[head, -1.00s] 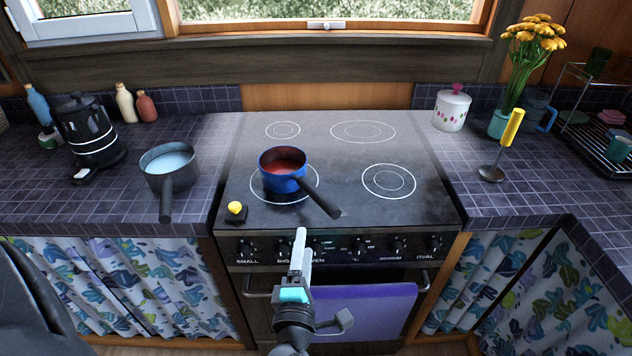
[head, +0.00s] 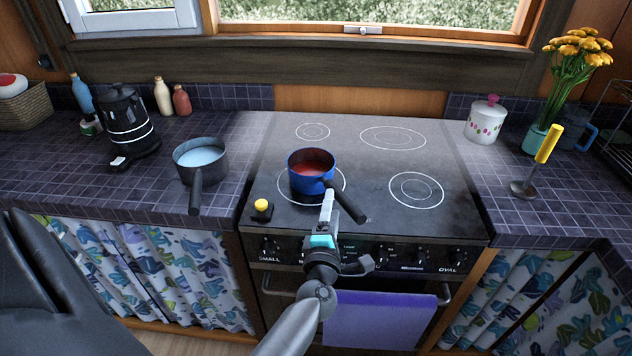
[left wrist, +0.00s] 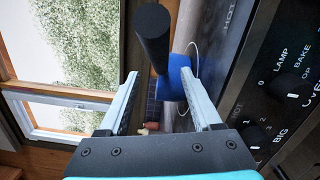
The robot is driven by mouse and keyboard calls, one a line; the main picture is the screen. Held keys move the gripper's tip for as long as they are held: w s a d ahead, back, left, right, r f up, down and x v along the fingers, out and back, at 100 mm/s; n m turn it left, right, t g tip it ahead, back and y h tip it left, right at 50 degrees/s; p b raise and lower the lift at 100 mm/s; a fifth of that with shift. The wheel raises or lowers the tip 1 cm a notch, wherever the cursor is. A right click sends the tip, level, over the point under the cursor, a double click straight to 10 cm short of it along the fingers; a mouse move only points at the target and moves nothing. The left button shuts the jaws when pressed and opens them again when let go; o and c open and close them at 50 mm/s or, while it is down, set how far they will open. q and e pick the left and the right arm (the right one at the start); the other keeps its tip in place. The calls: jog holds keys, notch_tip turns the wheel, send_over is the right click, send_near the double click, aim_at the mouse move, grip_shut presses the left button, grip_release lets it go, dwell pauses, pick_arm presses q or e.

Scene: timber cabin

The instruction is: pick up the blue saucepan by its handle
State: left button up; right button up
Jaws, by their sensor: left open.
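The blue saucepan (head: 311,173) with red contents stands on the front left ring of the stove (head: 352,212). Its dark handle (head: 346,201) points toward the front right. My left gripper (head: 328,198) is in front of the pan, at the near side of the handle. In the left wrist view my open left gripper (left wrist: 155,93) has its fingers spread with nothing between them close up. There the dark handle (left wrist: 153,38) stands beyond the fingertips, with the blue pan wall (left wrist: 178,80) behind it. My right gripper does not show.
A grey pot (head: 201,160) with pale liquid stands on the left counter. A yellow-topped item (head: 262,208) is on the stove's front left corner. A purple towel (head: 380,318) hangs on the oven bar. A yellow-handled utensil (head: 540,165) stands on the right counter.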

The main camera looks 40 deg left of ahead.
aim_at(335, 196)
pick_arm(q)
jog(key=shift+x, duration=2.35)
jog(key=shift+d, duration=0.1)
grip_shut()
jog(key=shift+w+r, duration=0.1)
